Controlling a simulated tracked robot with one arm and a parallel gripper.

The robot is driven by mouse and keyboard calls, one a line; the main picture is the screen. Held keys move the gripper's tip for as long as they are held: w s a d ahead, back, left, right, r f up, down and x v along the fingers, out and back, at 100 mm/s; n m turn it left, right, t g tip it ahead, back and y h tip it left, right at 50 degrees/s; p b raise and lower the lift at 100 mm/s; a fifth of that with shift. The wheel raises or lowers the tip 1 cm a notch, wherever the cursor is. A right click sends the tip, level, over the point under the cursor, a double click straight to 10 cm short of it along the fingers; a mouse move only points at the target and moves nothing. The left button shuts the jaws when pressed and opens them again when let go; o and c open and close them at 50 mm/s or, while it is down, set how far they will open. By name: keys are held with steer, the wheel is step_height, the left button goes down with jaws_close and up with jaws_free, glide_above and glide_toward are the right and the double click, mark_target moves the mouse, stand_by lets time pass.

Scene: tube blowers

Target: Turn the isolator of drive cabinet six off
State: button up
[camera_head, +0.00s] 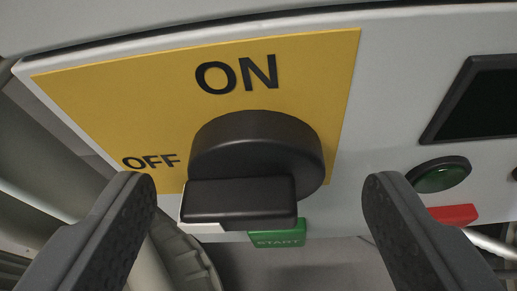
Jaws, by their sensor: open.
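The isolator is a black rotary knob (258,150) with a thick bar handle (240,202) on a yellow plate (110,100). The plate reads ON above the knob and OFF to its left. The handle's bar sticks out toward me and hides the lower part of the knob; I cannot tell for certain which mark it points to. My gripper (258,210) is open, with one dark finger on each side of the handle. A gap shows between each finger and the handle. The cabinet's number is not in view.
The grey cabinet front (385,90) carries a dark screen (478,98), a round green button (441,175) and a red label (453,214) at the right. A green START label (278,238) sits just below the handle. Pipes or hoses run at the lower left.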

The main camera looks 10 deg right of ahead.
steer(key=shift+w+f, duration=0.1)
steer(key=shift+w, duration=0.25)
steer(key=c, duration=1)
steer(key=shift+o, duration=0.3)
steer(key=shift+p, duration=0.35)
steer(key=shift+a+n, duration=0.1)
steer(key=shift+n, duration=0.3)
steer(key=shift+h+p, duration=0.3)
steer(key=o, duration=0.9)
